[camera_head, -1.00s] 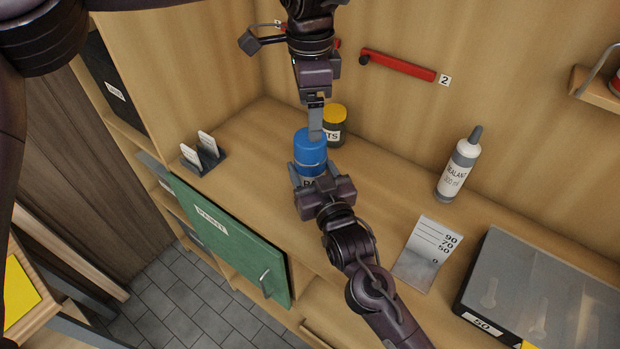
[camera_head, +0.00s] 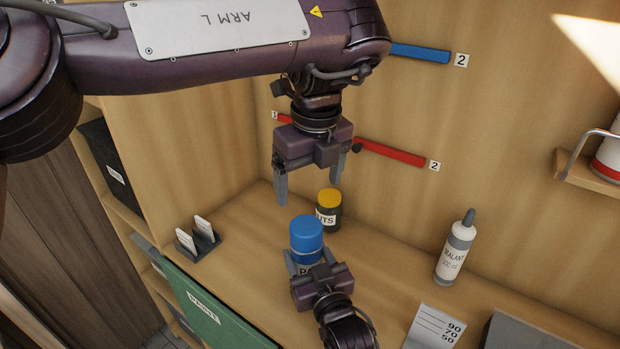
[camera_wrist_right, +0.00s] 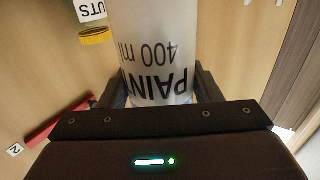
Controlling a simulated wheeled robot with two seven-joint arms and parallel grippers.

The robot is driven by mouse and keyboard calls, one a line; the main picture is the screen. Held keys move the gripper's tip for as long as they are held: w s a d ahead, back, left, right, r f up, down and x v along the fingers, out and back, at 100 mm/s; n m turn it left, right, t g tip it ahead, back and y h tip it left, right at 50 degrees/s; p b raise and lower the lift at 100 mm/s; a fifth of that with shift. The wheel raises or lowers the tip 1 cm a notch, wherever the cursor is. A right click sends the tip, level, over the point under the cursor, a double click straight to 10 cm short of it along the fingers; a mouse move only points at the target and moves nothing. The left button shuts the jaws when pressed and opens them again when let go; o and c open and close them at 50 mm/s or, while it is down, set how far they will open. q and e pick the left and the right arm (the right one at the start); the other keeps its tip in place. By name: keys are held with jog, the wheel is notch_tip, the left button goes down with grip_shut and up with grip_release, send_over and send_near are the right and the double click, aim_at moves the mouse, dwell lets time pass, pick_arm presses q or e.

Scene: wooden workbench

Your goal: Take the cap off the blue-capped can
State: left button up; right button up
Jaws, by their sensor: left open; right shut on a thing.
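My right gripper (camera_head: 307,258) is shut on the can body below the cap, one finger on each side. My left gripper (camera_head: 310,188) is open and empty, above and a little behind the cap, with its fingers pointing down and spread apart. The can's base is hidden behind my right gripper.
A yellow-lidded NUTS jar (camera_head: 328,212) stands close behind the can. A sealant bottle (camera_head: 455,250) stands to the right, and a card holder (camera_head: 198,243) to the left. A red rail (camera_head: 390,153) is on the back wall. The bench between can and sealant is clear.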

aim_at(306, 224)
pick_arm(q)
jog(key=f, duration=0.4)
jog(key=w+f, duration=0.1)
jog(key=f, duration=0.7)
jog(key=shift+w+a, duration=0.15)
jog(key=shift+a, duration=0.25)
jog(key=shift+r, duration=0.1)
jog(key=c, duration=1.2)
jog(key=shift+r, duration=0.15)
jog(key=shift+r, duration=1)
jog(key=shift+r, duration=2.05)
pick_arm(e)
jog(key=o, duration=1.4)
